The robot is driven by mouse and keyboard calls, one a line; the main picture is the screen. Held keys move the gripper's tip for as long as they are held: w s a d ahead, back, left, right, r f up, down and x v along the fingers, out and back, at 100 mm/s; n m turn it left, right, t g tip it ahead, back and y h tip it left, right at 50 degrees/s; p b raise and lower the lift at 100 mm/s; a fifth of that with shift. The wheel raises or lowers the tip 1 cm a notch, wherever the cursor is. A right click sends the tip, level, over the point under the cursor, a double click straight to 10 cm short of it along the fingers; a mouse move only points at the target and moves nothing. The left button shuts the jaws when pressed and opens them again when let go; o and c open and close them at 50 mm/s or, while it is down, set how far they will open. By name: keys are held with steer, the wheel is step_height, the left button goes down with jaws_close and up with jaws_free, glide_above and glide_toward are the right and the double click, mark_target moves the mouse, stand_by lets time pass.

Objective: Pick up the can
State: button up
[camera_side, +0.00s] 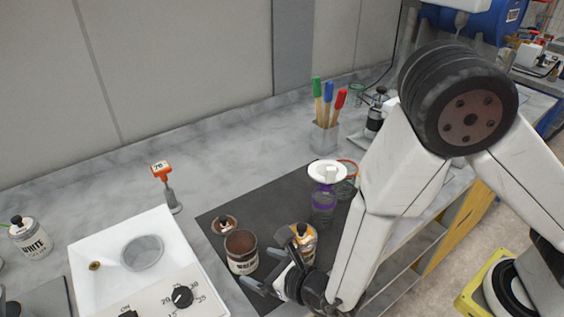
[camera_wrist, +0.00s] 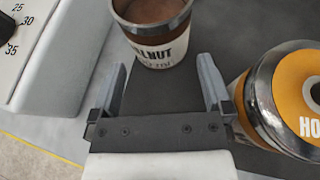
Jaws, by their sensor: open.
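A brown open can with a white label reading "LNUT" (camera_wrist: 155,35) stands upright at the top of the wrist view, just ahead of my gripper (camera_wrist: 160,80). In the side view this brown can (camera_side: 241,250) stands on a dark mat, left of my gripper (camera_side: 268,263). The fingers are open with only bare mat between them, short of the can. A second can with an orange lid (camera_wrist: 306,85) stands close to the right finger in the wrist view. In the side view this orange can (camera_side: 306,243) is partly hidden behind my gripper.
The dark mat (camera_side: 270,205) also holds a small round lid (camera_side: 224,224) and a clear purple-banded vessel with a white top (camera_side: 325,195). A white machine with knobs (camera_side: 95,245) stands at left. A pot of colored-handled tools (camera_side: 323,137) stands behind.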

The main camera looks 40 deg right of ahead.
mark_target(253, 263)
steer(key=shift+w, duration=0.15)
steer(key=shift+x, duration=2.5)
steer(key=c, duration=1.2)
steer(key=shift+r, duration=0.15)
steer(key=shift+r, duration=4.9)
